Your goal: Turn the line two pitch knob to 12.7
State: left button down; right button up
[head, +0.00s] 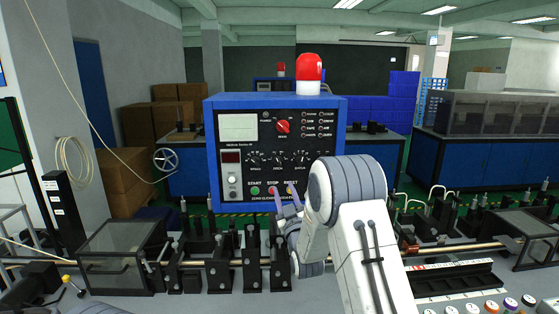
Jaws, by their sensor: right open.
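A blue control box (341,130) with a black front panel stands facing me behind the machine rail. Three small dark knobs with white scales sit in a row across its middle: a left knob (253,159), a middle knob (278,159) and a right knob (303,159). Their labels and settings are too small to read surely, so I cannot tell which is the line two pitch knob. My right gripper (285,194) is open and empty in front of the panel's lower edge, below the knobs. It partly hides the lower button row. My left gripper is not in view.
A red lamp (309,68) tops the box, and a larger red knob (283,127) sits above the small knobs. A metal rail (200,262) with black brackets crosses in front. A clear-sided case (120,255) stands at left. Coloured buttons (491,306) lie at lower right.

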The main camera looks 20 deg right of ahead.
aim_at(279, 164)
jog(key=shift+h, duration=0.3)
jog(key=p+x, duration=0.1)
jog(key=x, duration=0.2)
jog(key=p+x, duration=0.2)
jog(key=x, duration=0.1)
jog(key=r+p+x, duration=0.1)
jog(key=p+x, duration=0.1)
jog(key=x, duration=0.1)
jog(key=shift+s+d, duration=0.15)
jog(key=shift+d, duration=0.15)
jog(key=shift+w+d+r+p, duration=0.1)
jog(key=shift+w+p, duration=0.35)
jog(key=shift+w, duration=0.25)
grip_shut()
